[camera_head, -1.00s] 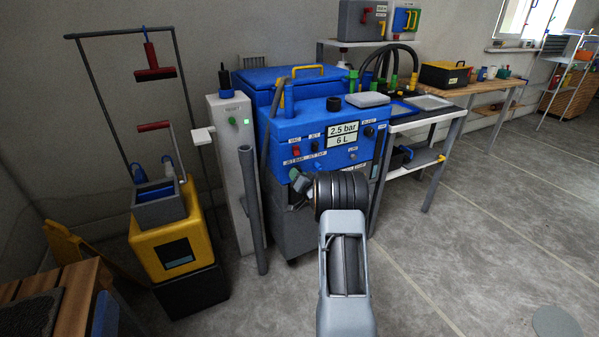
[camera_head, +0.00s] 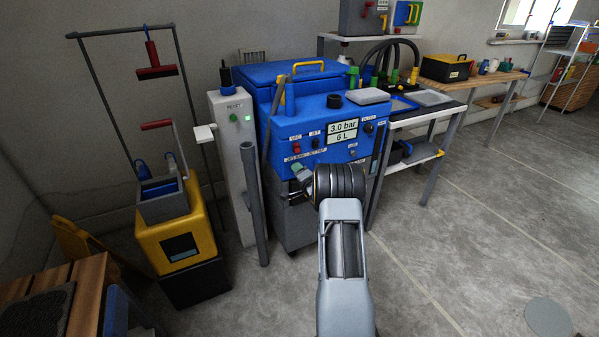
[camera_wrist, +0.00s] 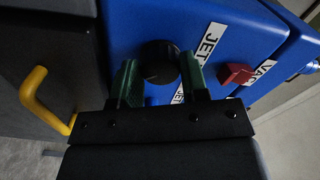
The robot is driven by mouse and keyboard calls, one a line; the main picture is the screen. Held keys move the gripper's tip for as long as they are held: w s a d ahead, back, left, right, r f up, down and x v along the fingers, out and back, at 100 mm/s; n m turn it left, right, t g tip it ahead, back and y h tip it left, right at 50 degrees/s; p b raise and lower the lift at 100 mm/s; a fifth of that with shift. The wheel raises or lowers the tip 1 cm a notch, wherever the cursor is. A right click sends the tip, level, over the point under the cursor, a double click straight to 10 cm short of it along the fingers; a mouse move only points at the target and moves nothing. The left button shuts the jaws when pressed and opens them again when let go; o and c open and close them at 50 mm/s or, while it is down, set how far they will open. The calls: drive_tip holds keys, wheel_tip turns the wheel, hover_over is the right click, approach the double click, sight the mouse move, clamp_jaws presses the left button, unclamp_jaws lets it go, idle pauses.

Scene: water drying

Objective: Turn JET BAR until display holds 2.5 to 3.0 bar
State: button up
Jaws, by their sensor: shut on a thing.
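The blue machine (camera_head: 283,130) stands ahead, and its display (camera_head: 343,131) reads 3.0 bar above 6 L. In the wrist view a round black knob (camera_wrist: 159,62) sits on the blue panel between the two green fingers of my gripper (camera_wrist: 160,82). The fingers are shut on this knob. A label beginning "JET" (camera_wrist: 211,42) is beside it, cut off by the view, with a red switch (camera_wrist: 235,74) to the right. In the head view my gripper (camera_head: 299,172) is at the JET BAR label, and the arm hides the panel's lower right.
A grey post with a green RESET button (camera_head: 233,117) and a dark upright tube (camera_head: 253,200) stand close left of the machine. A yellow bucket unit (camera_head: 178,235) is further left. A workbench (camera_head: 440,122) is at right.

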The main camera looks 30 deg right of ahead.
idle(0.4)
drive_tip(key=o, duration=0.9)
drive_tip(key=shift+o, duration=0.2)
drive_tip(key=shift+s, duration=0.1)
drive_tip(key=s+a+p, duration=0.2)
drive_tip(key=s, duration=1.1)
drive_tip(key=shift+s, duration=0.25)
drive_tip(key=shift+d, duration=0.1)
